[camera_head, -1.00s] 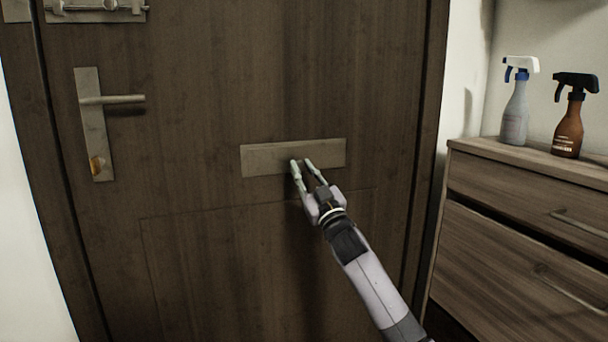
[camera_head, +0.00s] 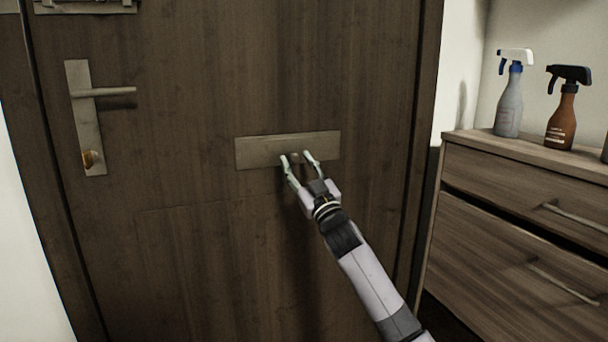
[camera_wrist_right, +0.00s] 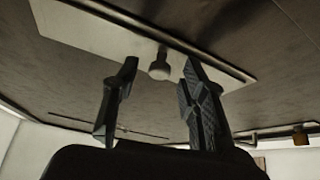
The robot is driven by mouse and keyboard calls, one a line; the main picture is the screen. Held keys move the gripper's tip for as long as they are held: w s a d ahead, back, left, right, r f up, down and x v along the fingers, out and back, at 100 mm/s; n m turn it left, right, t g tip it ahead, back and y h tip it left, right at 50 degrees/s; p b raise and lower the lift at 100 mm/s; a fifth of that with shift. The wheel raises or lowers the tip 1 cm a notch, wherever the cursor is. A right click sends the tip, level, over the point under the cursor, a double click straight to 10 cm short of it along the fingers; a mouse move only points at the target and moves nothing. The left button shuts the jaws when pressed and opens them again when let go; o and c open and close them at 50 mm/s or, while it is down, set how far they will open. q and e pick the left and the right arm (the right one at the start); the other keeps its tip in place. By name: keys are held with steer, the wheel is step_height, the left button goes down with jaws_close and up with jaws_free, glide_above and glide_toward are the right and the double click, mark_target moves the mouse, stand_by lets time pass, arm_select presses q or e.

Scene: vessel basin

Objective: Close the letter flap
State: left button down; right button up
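The letter flap (camera_head: 262,150) is a flat metal plate across the middle of the dark wooden door. It looks flush with the door in the head view. The right wrist view shows the plate (camera_wrist_right: 90,32) from below, with a small round knob (camera_wrist_right: 159,68) on it. My right gripper (camera_head: 296,156) is at the lower edge of the plate with its fingers spread. In the right wrist view the fingers (camera_wrist_right: 158,78) are on either side of the knob, apart from each other. I cannot tell whether they touch the plate. My left gripper is not in view.
A door handle (camera_head: 105,92) on a metal plate is at the left of the door. A wooden dresser (camera_head: 490,155) stands at the right, with a grey spray bottle (camera_head: 509,105) and a brown spray bottle (camera_head: 562,120) on it.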

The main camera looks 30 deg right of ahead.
steer(key=v, duration=1.1)
steer(key=shift+s, duration=0.35)
steer(key=shift+a+f, duration=0.1)
steer(key=shift+f, duration=0.05)
